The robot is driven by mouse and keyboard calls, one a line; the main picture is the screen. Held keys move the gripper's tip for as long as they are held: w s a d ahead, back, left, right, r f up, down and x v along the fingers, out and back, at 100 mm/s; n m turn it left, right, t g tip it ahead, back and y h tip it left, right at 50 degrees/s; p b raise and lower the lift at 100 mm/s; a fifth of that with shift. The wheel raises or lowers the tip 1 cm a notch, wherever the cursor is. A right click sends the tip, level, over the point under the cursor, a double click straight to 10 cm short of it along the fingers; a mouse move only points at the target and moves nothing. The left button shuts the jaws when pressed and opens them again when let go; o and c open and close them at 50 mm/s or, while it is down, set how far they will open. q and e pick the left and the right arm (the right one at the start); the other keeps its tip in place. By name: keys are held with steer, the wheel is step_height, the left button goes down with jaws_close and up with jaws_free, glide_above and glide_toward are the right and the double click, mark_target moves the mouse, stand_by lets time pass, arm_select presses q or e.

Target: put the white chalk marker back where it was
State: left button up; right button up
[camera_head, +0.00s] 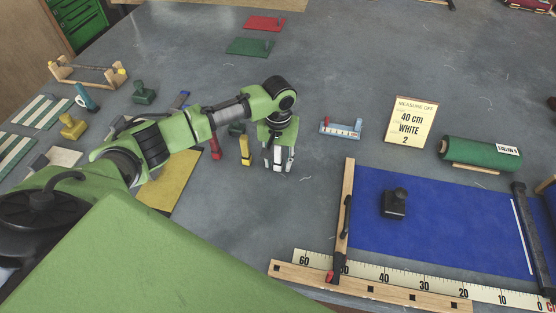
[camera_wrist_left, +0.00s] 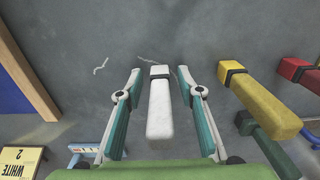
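The white chalk marker (camera_head: 277,156) stands between the fingers of my left gripper (camera_head: 278,164) in the head view. In the left wrist view the white marker (camera_wrist_left: 160,108), with a dark band near its far end, lies between the two teal fingers of my left gripper (camera_wrist_left: 159,75). A gap shows on each side of it, so the fingers are open around it. It stands in line with a yellow marker (camera_head: 245,152) and a red marker (camera_head: 215,147). A dark green marker (camera_head: 237,129) is behind the yellow one. My right gripper is not in view.
Blue canvas (camera_head: 445,225) lies at the right with a dark weight (camera_head: 394,204) on it, beside a ruler strip (camera_head: 385,278). A sign reading 40 cm white 2 (camera_head: 410,122) and a green roll (camera_head: 480,154) lie behind.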

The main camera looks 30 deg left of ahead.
arm_select(q)
step_height(320, 180, up, 12)
steer(key=shift+r+b, duration=0.15)
steer(key=shift+b, duration=0.95)
